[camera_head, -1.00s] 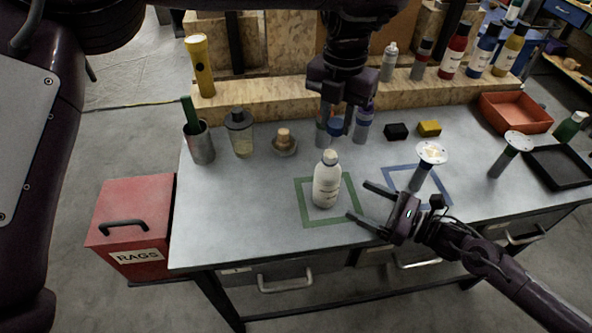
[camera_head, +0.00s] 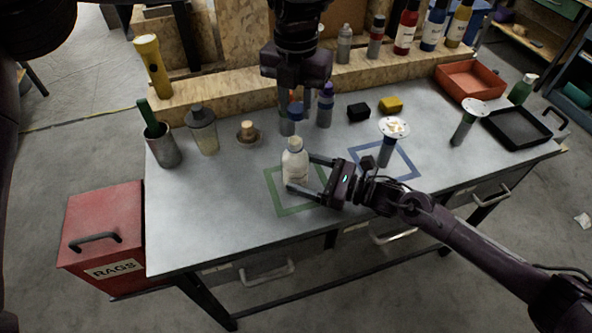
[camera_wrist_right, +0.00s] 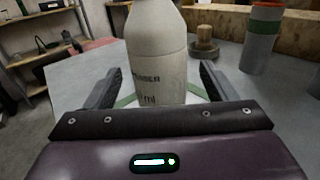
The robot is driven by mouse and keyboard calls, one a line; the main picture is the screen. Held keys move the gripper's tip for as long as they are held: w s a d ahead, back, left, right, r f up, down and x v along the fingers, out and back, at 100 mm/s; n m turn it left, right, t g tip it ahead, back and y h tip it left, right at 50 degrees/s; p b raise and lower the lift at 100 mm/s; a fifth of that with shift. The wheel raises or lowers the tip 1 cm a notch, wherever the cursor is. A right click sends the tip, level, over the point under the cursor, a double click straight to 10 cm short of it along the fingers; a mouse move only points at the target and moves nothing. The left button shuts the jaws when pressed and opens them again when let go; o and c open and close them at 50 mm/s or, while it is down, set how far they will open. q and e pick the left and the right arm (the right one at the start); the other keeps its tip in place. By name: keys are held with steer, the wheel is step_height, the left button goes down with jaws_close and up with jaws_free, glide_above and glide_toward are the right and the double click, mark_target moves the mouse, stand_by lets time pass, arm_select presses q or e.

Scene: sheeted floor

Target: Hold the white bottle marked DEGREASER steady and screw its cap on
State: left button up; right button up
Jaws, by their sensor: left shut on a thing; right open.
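The white bottle (camera_head: 295,168), with part of its dark lettering readable in the right wrist view (camera_wrist_right: 157,55), stands upright inside the green square outline on the bench. Its pale neck top shows in the head view. My right gripper (camera_head: 296,174) is open, its fingers on either side of the bottle's body; the right wrist view shows a gap on each side. My left gripper (camera_head: 297,104) points down above and behind the bottle.
A grey cylinder (camera_head: 287,127) and a purple-capped bottle (camera_head: 325,108) stand behind the bottle. A wooden-topped pot (camera_head: 248,133) is to the left. A blue square outline (camera_head: 408,178), a white-topped stand (camera_head: 394,128) and black and yellow blocks are to the right. The bench front is clear.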

mark_target(295, 140)
arm_select(q)
steer(key=shift+w+a, duration=0.1)
steer(key=shift+a, duration=0.1)
arm_select(e)
steer(key=x, duration=0.4)
arm_select(q)
steer(key=shift+d, duration=0.1)
arm_select(e)
steer(key=shift+w+a, duration=0.1)
steer(key=shift+a, duration=0.2)
steer(key=c, duration=1.5)
arm_select(q)
steer(key=shift+f, duration=2.5)
steer(key=shift+f, duration=0.9)
steer(key=shift+f, duration=0.55)
